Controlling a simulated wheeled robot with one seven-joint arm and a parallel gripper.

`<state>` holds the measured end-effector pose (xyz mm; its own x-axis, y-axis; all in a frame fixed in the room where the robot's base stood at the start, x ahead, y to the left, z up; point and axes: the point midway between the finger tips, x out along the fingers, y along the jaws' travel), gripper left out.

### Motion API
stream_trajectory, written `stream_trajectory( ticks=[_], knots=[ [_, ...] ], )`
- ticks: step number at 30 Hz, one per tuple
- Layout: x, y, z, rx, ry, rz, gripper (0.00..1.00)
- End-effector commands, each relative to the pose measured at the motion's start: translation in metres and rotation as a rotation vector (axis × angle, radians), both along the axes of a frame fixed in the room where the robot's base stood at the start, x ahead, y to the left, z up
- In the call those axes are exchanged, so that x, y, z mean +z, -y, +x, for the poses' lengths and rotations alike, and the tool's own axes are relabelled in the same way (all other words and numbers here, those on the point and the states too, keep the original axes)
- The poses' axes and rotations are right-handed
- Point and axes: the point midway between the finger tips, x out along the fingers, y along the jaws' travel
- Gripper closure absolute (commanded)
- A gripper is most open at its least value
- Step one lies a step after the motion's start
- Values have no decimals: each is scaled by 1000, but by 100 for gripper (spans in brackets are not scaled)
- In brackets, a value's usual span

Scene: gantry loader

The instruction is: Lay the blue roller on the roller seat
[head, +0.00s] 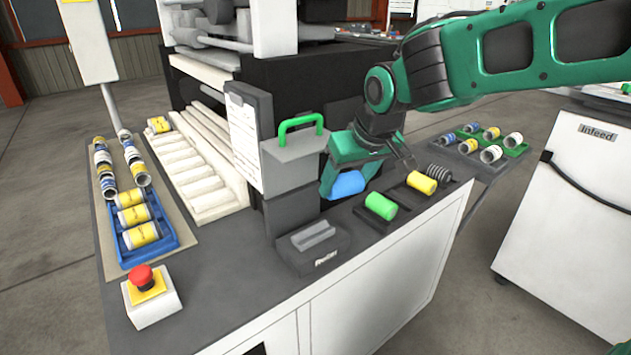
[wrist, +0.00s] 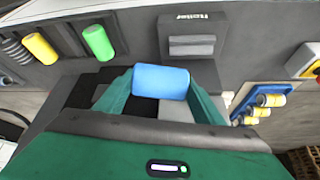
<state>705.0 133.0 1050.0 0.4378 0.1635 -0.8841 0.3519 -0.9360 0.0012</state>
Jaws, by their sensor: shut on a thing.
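The blue roller (head: 347,184) is held between the green fingers of my gripper (head: 341,178), above the dark bench near the grey block with the green handle. In the wrist view the blue roller (wrist: 161,82) lies crosswise between the two fingertips (wrist: 160,90). The roller seat (head: 313,238) is a grey grooved block on a dark base, to the left of and nearer than my gripper. Its groove looks empty. It also shows in the wrist view (wrist: 192,40), beyond the held roller and to its right.
A green roller (head: 381,206) and a yellow roller (head: 421,182) lie in a dark rack to the right. A grey block with a green handle (head: 297,155) stands just left of my gripper. A red stop button (head: 142,276) and blue tray (head: 172,242) are farther left.

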Motion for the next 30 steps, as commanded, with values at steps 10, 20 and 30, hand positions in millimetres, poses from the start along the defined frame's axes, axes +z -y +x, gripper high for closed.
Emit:
stream_trajectory(
  ticks=[10,20,30],
  knots=[
    [7,-64,-9,233,57,30,64],
    [-19,-64,-10,234,55,30,64],
    [-54,-64,-10,235,54,31,64]
  ],
)
